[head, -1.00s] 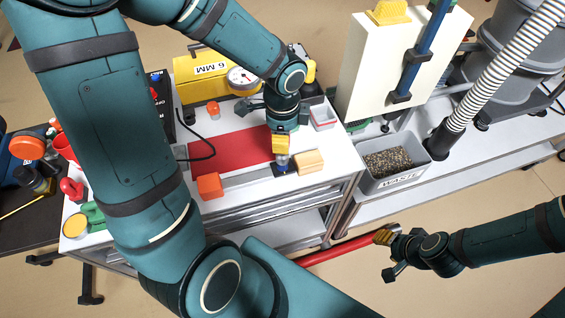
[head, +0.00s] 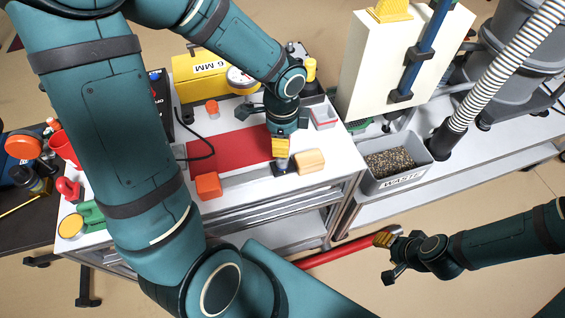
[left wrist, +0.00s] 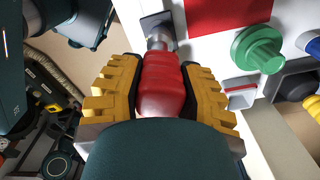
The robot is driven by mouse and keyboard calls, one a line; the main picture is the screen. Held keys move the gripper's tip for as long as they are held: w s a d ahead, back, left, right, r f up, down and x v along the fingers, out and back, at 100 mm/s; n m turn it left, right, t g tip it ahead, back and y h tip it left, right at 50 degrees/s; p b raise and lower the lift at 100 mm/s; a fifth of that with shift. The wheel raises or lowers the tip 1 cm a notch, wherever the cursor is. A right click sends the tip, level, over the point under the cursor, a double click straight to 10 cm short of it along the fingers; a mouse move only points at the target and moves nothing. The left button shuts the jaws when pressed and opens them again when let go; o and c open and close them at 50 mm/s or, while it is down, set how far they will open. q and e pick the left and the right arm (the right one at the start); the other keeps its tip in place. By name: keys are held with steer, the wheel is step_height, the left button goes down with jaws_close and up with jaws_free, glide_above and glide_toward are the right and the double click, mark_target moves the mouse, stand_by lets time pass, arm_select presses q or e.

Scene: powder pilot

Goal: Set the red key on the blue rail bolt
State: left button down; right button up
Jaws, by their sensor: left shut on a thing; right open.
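My left gripper (head: 281,147) is shut on the red key (left wrist: 162,85); its yellow fingers close on both sides of the red handle in the left wrist view. The grey metal end of the key (left wrist: 158,32) points away from the gripper at a small dark block on the table. In the head view the fingers hide the red handle, and whether the metal end touches the block I cannot tell. A blue rail (head: 424,52) with dark clamps runs up a cream panel (head: 371,50); no bolt can be made out on it. My right gripper (head: 386,255) is open at lower right.
A red mat (head: 229,147), an orange block (head: 208,186), a wooden block (head: 309,161) and a yellow gauge box (head: 203,83) are on the table. A grey waste bin (head: 401,178) stands right of it. A red bar (head: 350,248) runs beside my right gripper.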

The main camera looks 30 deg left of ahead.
arm_select(q)
steer(key=shift+f+b, duration=0.5)
steer(key=shift+f, duration=0.1)
steer(key=c, duration=0.6)
jaws_free()
steer(key=shift+r, duration=0.1)
step_height(320, 180, up, 12)
